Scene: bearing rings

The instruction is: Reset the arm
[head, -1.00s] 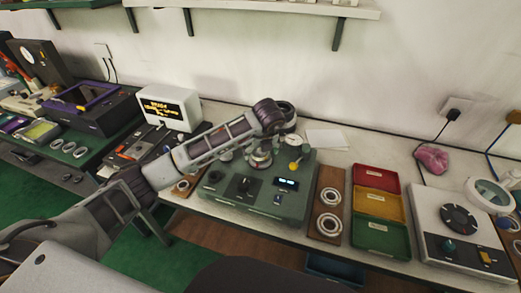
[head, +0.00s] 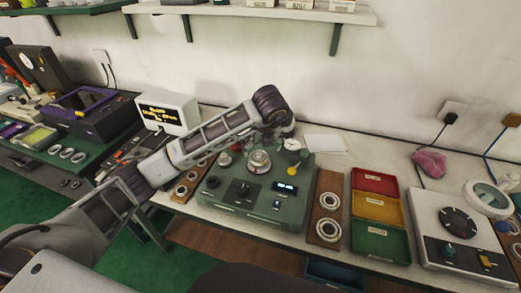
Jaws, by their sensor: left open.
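My left arm comes in from the left and reaches over the green test device (head: 235,212). Its wrist is above the back of the device, and my left gripper (head: 284,130) hangs behind it, partly hidden and small, open and apart from the rings. A metal bearing ring (head: 259,161) sits on the device's round seat. A wooden board (head: 326,182) to the right holds two rings, the nearer one (head: 328,230) at its front. Another wooden board (head: 203,165) on the left holds several rings, partly behind my arm. My right gripper is out of view.
Red, yellow and green bins (head: 377,212) stand right of the device. A white device with a dial (head: 457,220) is farther right. A white display box (head: 168,112) is behind my arm. A shelf (head: 250,11) runs above along the wall.

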